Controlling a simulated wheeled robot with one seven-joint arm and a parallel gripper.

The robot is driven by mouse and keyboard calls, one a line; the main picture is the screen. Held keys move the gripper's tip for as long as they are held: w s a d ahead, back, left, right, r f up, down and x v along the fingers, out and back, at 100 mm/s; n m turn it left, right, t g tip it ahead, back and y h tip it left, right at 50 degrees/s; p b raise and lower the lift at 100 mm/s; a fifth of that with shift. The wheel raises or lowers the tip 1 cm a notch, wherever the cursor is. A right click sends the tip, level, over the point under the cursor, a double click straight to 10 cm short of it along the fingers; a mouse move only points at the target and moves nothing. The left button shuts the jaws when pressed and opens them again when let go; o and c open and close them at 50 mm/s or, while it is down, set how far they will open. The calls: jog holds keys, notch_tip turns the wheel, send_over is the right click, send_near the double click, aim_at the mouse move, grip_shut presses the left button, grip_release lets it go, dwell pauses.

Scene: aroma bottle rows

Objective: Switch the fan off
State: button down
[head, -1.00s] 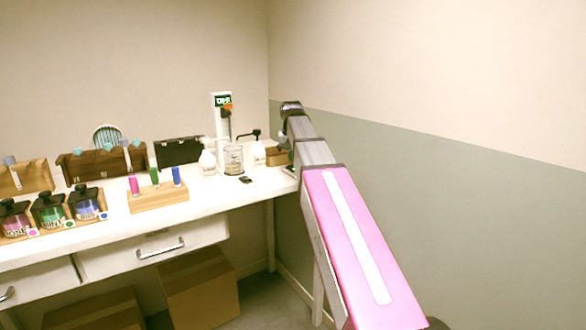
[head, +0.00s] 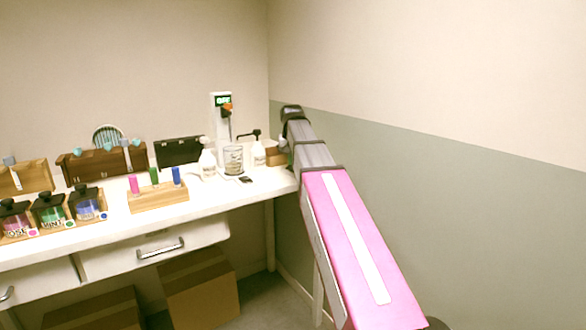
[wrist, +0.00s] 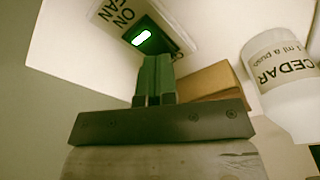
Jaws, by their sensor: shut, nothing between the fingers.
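In the wrist view, a fan switch (wrist: 160,40) with a lit green light (wrist: 141,38) sits on a white surface. Its label, upside down here, reads "ON" and "FAN". My gripper (wrist: 155,60) is shut and empty, its fingertips just in front of the switch, close to the green light. I cannot tell whether they touch it. In the head view, a round grille that looks like the fan (head: 107,133) stands behind the wooden rack at the back left; I cannot tell whether it turns. My arm's end is at the right end of the table, and the fingers and switch are hidden there.
A white bottle labelled CEDAR (wrist: 285,85) stands close to the right of my gripper in the wrist view, with a brown block (wrist: 210,80) between. The white table (head: 120,222) also holds a glass beaker (head: 233,160), a wooden rack (head: 88,163) and several jars.

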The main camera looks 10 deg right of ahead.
jog(key=shift+f, duration=0.4)
jog(key=shift+r, duration=0.1)
dwell(0.3)
jog(key=shift+r, duration=3.4)
